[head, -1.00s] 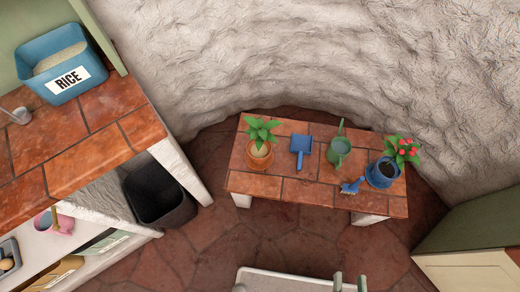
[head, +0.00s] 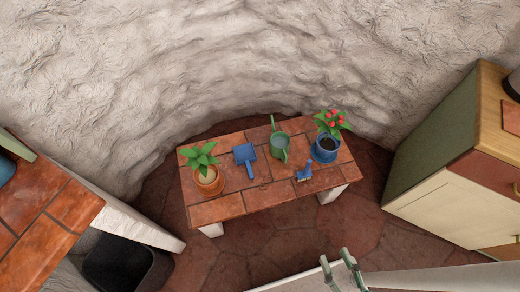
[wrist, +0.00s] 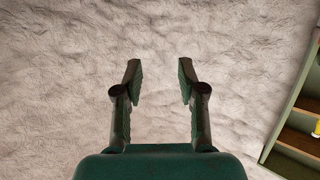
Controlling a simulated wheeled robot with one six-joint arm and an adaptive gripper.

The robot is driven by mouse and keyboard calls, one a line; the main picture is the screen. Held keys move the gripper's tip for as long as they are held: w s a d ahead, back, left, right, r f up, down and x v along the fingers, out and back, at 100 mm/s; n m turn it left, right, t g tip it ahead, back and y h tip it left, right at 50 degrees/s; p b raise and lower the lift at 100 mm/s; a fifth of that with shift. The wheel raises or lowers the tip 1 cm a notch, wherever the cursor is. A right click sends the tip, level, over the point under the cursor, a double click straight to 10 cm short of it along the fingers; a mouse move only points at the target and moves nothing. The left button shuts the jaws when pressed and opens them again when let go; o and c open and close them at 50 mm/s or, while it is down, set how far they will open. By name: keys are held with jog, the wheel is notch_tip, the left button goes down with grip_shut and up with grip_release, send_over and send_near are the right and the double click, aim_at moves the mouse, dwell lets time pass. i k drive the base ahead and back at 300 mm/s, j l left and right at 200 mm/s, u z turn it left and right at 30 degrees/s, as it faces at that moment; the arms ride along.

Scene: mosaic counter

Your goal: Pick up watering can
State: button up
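The green watering can (head: 279,146) stands on a low tiled table, right of its middle, with its spout pointing up and to the back in the head view. My gripper (head: 336,264) shows at the bottom of the head view, in front of the table and well apart from the can. In the wrist view my gripper (wrist: 160,82) is open, with nothing between its two fingers. The wrist view faces the rough wall, and the can is not in it.
The low table (head: 217,211) also bears a potted plant (head: 207,180), a blue dustpan (head: 246,155), a blue brush (head: 304,172) and a red-flowered plant in a blue pot (head: 325,149). A cabinet (head: 447,200) stands right. A dark bin (head: 125,265) is at the lower left.

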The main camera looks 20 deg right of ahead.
aim_at(280, 141)
jog(key=i+j+z, duration=0.1)
jog(key=j, duration=0.25)
jog(key=i+j+z, duration=0.1)
jog(key=j, duration=0.3)
jog(key=i+j, duration=0.2)
jog(key=j, duration=0.2)
jog(key=i+j+z, duration=0.15)
jog(key=j, duration=0.2)
jog(key=k, duration=0.05)
